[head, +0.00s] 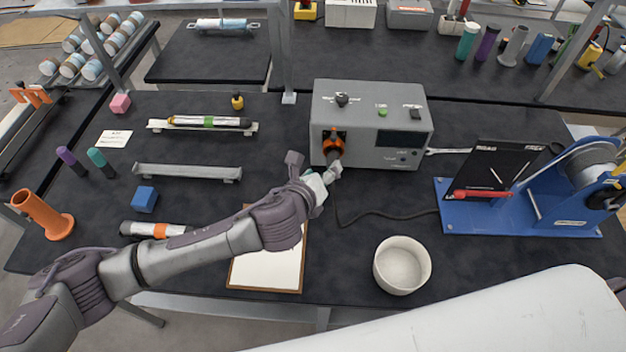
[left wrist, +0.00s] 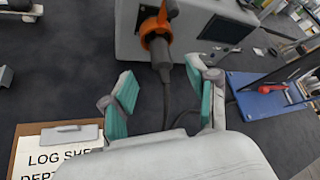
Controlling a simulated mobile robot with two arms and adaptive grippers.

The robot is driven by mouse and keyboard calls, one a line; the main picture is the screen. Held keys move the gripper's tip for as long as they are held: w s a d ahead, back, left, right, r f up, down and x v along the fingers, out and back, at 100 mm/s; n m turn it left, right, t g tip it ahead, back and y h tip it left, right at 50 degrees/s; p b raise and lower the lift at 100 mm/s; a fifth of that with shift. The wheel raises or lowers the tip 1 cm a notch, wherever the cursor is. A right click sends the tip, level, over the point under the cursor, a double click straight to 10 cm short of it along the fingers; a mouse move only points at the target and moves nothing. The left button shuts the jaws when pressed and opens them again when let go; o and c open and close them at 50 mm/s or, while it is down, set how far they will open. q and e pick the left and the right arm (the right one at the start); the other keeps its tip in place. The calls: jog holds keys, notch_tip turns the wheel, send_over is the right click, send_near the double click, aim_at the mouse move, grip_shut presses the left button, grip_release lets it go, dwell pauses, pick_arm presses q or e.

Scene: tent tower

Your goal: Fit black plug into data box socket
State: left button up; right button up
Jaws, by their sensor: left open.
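The grey data box (head: 371,125) stands at the back middle of the dark table. An orange socket collar with a small lever (head: 333,144) is on its left front; it also shows in the left wrist view (left wrist: 156,28). The black plug (left wrist: 161,56) sits at the collar, its nose hidden inside. How deep it sits I cannot tell. Its cable (left wrist: 167,105) hangs down and runs right across the table. My left gripper (head: 326,178) is open in front of the plug. In the left wrist view its teal-padded fingers (left wrist: 160,88) are apart, with the cable between them. My right gripper is not seen.
A clipboard with a log sheet (head: 266,270) lies below my left arm. A white bowl (head: 402,265) stands to its right. A blue stand with a reel (head: 520,215) fills the right side. A wrench (head: 448,151) lies beside the box. Racks and small items lie left.

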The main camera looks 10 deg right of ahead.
pick_arm(q)
jog(key=v, duration=0.6)
jog(key=shift+f, duration=0.1)
dwell(0.3)
